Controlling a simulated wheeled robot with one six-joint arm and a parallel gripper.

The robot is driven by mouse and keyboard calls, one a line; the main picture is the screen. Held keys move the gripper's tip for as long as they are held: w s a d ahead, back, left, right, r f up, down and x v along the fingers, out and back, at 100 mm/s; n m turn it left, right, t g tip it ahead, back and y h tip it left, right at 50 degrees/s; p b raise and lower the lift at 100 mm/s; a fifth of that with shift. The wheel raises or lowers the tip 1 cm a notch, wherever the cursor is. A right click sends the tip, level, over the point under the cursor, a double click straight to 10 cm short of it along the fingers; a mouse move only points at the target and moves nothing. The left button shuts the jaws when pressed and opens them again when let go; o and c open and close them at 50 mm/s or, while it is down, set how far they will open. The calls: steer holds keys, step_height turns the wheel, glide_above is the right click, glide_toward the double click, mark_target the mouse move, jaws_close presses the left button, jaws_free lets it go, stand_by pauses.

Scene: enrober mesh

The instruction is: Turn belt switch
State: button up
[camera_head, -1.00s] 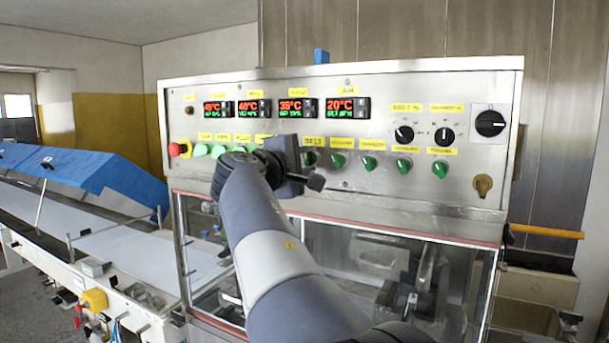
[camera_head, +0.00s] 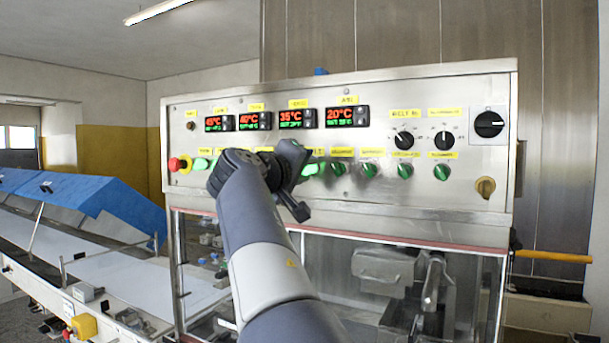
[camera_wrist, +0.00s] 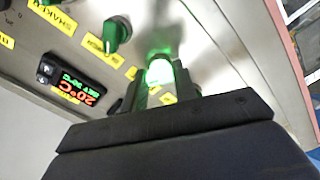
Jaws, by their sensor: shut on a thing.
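The belt switch (camera_head: 309,170) is a green knob on the steel control panel (camera_head: 420,185), below a yellow label partly covered by my arm. It glows bright green. In the wrist view the glowing switch (camera_wrist: 160,72) sits between the fingers of my gripper (camera_wrist: 158,92), which is shut on it. In the head view my gripper (camera_head: 290,172) is against the panel at the switch, and my wrist hides the fingertips and part of the switch row.
Other green switches (camera_head: 370,170) stand close to the right in the same row. A red emergency button (camera_head: 177,164) is at the far left. Temperature displays (camera_head: 347,116) and black dials (camera_head: 404,140) are above. A conveyor (camera_head: 110,260) runs at left.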

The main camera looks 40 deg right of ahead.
stand_by(0.4)
steer(key=o, duration=1)
steer(key=b+v, duration=0.2)
steer(key=v, duration=0.8)
steer(key=shift+s+a+b, duration=0.15)
steer(key=shift+a+b, duration=0.2)
steer(key=shift+a, duration=0.05)
steer(key=shift+d, duration=0.1)
steer(key=p+x, duration=0.3)
steer(key=x, duration=0.7)
steer(key=shift+d, duration=0.35)
steer(key=shift+a, duration=0.15)
